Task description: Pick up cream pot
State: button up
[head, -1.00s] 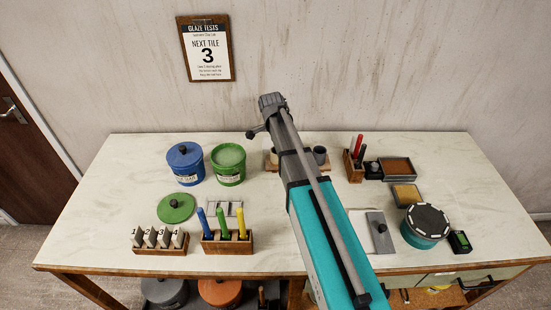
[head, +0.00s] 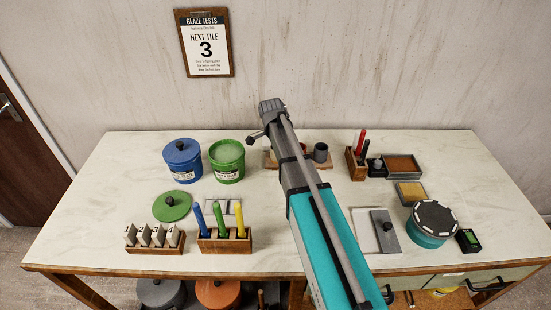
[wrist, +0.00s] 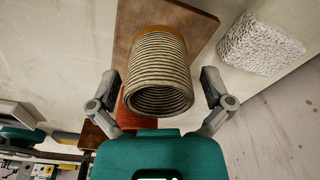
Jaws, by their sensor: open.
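A ribbed cream-grey pot (wrist: 160,75) with a brown band at one end fills the middle of the wrist view, against a brown wooden board (wrist: 190,20). My gripper (wrist: 160,92) is open, one finger on each side of the pot. A gap shows on each side, and the fingers do not appear to touch it. In the head view, my arm covers most of the small board (head: 270,159) and what stands on it, so I cannot make out the cream pot there. The gripper's fingertips cannot be made out there either.
A dark cup (head: 320,152) stands just right of my arm. An orange-red object (wrist: 130,112) shows partly behind the pot. A white rough block (wrist: 260,45) lies to the right in the wrist view. A green tub (head: 227,170) and marker rack (head: 225,244) are left of the arm.

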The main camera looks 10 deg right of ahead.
jog(key=shift+f, duration=0.15)
dwell(0.5)
jog(key=c, duration=1.2)
jog(key=shift+o, duration=0.2)
jog(key=shift+r, duration=0.2)
notch_tip(320, 180, up, 2)
jog(key=shift+r+p, duration=0.1)
jog(key=shift+p, duration=1.15)
jog(key=s+a+r+p, duration=0.4)
jog(key=s+r+p, duration=0.6)
jog(key=s, duration=0.3)
jog(key=shift+a+r, duration=0.2)
jog(key=shift+a, duration=0.2)
